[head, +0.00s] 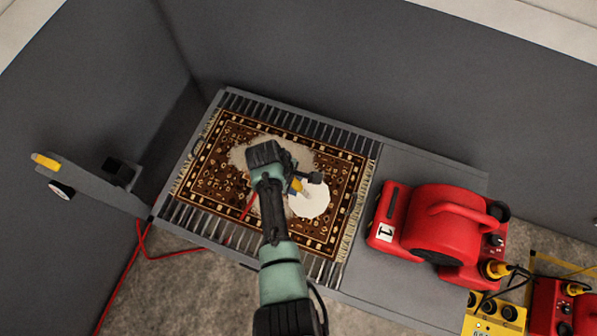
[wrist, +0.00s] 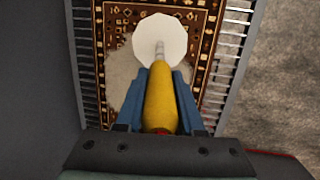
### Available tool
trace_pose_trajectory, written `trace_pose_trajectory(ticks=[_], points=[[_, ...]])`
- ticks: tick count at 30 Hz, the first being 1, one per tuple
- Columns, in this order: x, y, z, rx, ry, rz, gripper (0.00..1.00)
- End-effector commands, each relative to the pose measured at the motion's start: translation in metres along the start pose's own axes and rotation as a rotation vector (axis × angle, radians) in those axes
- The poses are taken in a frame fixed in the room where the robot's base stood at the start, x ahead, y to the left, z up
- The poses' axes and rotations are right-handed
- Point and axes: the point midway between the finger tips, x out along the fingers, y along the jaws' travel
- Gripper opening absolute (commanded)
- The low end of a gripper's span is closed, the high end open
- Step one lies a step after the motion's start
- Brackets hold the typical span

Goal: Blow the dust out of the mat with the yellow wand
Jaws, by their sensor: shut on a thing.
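The mat (head: 334,171) is a patterned brown rug with fringed ends, lying on a slatted rack. A pale grey-beige dust patch (head: 245,157) covers part of its middle, partly hidden by my arm. My gripper (head: 297,184) is above the mat, shut on the yellow wand (wrist: 160,97). In the wrist view the blue fingers sit on both sides of the wand, and its metal nozzle points at the mat. A white round spot (head: 310,200) shows at the nozzle; it also shows in the wrist view (wrist: 146,36). I cannot tell whether the nozzle touches the mat.
A red blower marked 1 (head: 445,222) stands on the grey board right of the rack. Another red machine (head: 562,306) and a yellow box (head: 493,318) are at lower right. A red hose (head: 128,268) lies at left. A grey post with a yellow piece (head: 46,161) juts in at left.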

Motion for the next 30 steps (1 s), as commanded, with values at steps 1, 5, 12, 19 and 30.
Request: trace_pose_trajectory(ticks=[1, 5, 12, 19, 30], points=[[-0.012, 0.003, 0.001, 0.000, 0.000, 0.002, 0.00], [-0.027, 0.006, 0.001, 0.001, 0.000, 0.002, 0.00], [-0.041, 0.008, 0.000, 0.004, 0.000, 0.002, 0.00], [-0.040, 0.008, 0.000, 0.004, 0.000, 0.002, 0.00], [-0.082, 0.026, 0.006, 0.253, -0.039, -0.038, 0.00]])
